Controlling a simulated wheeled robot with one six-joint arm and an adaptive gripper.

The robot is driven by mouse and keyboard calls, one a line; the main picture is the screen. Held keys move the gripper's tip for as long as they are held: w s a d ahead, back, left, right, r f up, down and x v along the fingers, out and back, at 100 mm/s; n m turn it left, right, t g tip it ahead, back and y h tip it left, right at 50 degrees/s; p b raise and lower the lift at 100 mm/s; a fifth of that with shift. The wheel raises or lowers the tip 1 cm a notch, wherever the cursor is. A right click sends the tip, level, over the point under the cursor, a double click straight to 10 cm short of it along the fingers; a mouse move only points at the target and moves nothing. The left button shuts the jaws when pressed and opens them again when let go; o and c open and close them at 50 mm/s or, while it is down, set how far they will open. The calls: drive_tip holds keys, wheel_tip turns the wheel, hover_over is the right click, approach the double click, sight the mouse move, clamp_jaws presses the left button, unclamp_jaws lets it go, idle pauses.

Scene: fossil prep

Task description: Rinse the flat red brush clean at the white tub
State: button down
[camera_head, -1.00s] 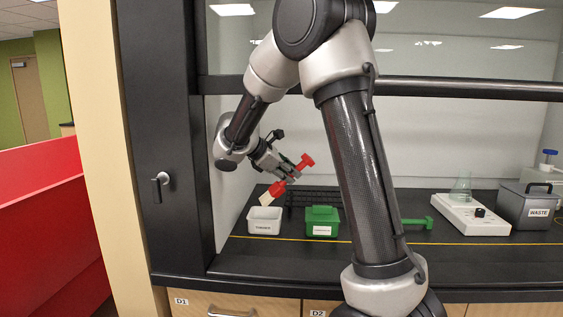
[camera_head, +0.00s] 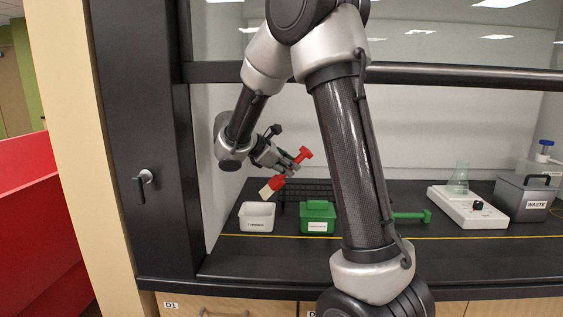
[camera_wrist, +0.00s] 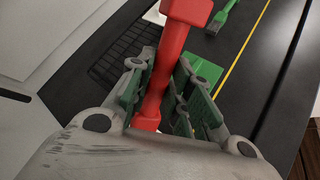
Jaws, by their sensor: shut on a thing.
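My gripper (camera_head: 287,165) is shut on the flat red brush (camera_head: 304,153) in the head view. The brush is tilted, with its pale bristles (camera_head: 266,191) pointing down and left, just above the white tub (camera_head: 256,218). The bristles look apart from the tub, but I cannot be sure of the gap. In the wrist view the red handle (camera_wrist: 182,40) stands between my finger pads, and the bristles are hidden. The tub has a label on its front; its contents are not visible.
A green lidded box (camera_head: 318,216) stands right of the tub, before a black rack (camera_head: 303,186). A green brush (camera_head: 411,216) lies farther right, partly behind my arm. A white scale-like device with a flask (camera_head: 467,207) and a grey waste bin (camera_head: 524,199) stand at right.

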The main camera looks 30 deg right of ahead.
wheel_tip(320, 180, down, 8)
drive_tip(key=w+a, duration=0.1)
drive_tip(key=a, duration=0.1)
drive_tip(key=shift+w+f, duration=0.15)
drive_tip(key=shift+f, duration=0.1)
idle(0.6)
idle(0.3)
drive_tip(key=shift+d, duration=0.2)
drive_tip(key=shift+s+d, duration=0.3)
drive_tip(key=shift+d, duration=0.05)
drive_tip(key=shift+a, duration=0.1)
drive_tip(key=shift+w+a, duration=0.25)
drive_tip(key=shift+a, duration=0.1)
